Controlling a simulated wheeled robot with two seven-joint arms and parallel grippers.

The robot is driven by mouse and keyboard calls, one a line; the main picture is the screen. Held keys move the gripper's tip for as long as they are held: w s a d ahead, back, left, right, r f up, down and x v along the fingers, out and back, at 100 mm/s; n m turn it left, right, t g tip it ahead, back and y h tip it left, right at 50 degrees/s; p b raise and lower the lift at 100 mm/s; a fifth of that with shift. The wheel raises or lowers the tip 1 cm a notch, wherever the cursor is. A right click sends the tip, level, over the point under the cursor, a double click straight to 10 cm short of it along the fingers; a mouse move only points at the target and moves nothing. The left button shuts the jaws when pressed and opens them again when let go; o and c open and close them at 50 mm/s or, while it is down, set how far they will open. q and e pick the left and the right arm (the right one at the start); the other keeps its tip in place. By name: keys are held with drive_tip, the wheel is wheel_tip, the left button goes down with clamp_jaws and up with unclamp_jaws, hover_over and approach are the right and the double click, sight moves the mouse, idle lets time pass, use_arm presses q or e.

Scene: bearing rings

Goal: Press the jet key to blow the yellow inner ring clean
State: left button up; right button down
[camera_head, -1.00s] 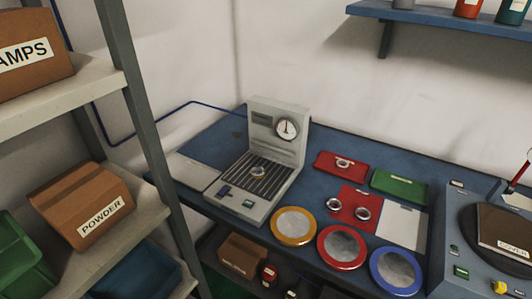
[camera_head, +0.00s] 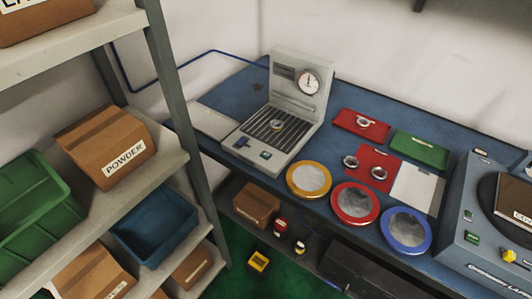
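A grey jet machine (camera_head: 291,100) with a round gauge stands on the blue bench, at its back left. A small ring (camera_head: 276,125) with a yellowish middle lies on the machine's dark slatted bed. Neither of my grippers is in view.
Yellow (camera_head: 309,180), red (camera_head: 355,204) and blue (camera_head: 404,230) round dishes line the bench front. Rings lie on a red tray (camera_head: 346,120) and a red mat (camera_head: 376,150). A shelf post (camera_head: 180,110) stands at the left.

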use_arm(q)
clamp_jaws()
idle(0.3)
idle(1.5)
